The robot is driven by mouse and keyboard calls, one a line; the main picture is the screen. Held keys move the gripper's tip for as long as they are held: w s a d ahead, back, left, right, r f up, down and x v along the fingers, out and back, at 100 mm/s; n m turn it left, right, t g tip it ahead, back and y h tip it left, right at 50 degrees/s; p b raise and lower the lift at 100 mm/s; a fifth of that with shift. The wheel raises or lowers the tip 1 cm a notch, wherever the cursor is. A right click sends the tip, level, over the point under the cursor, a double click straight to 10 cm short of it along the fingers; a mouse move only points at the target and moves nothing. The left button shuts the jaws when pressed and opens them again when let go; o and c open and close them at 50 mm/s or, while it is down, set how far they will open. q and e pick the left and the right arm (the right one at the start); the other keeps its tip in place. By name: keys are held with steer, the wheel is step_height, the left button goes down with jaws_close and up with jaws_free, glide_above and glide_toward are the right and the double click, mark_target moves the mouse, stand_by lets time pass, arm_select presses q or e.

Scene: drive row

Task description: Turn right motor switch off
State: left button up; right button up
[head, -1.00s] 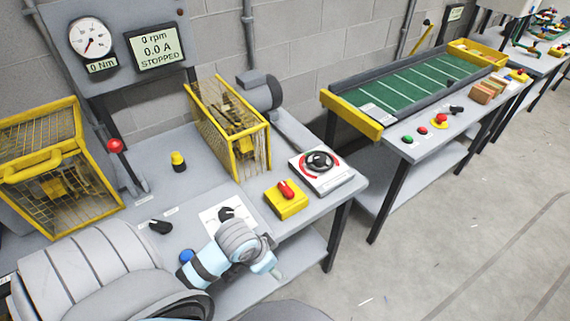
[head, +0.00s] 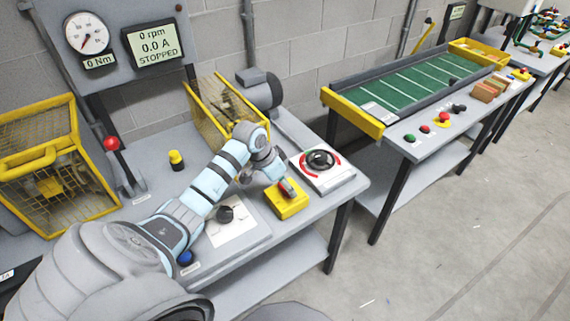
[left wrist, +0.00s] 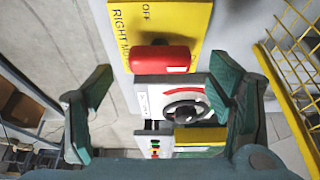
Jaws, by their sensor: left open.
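The right motor switch is a yellow box (head: 290,207) with a red handle near the bench's front right corner. In the left wrist view its yellow plate (left wrist: 188,20) shows "RIGHT MO" and "OFF", with the rest cut off. The red handle (left wrist: 162,59) lies across the picture there, between and beyond my fingers. My left gripper (head: 279,177) is just above the switch in the head view, partly covering it. In the left wrist view the gripper (left wrist: 160,88) is open, its fingers apart with nothing between the tips. My right gripper is out of view.
A black knob on a red-marked dial plate (head: 320,161) stands right beside the switch. A yellow mesh guard (head: 210,115) is behind my arm. A black knob (head: 226,213) on a white sheet is left of the switch. A display (head: 156,45) reads 0 rpm, 0.0 A, STOPPED.

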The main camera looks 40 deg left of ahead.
arm_select(q)
steer(key=x, duration=0.2)
steer(key=shift+w+f, duration=0.1)
steer(key=shift+f, duration=0.15)
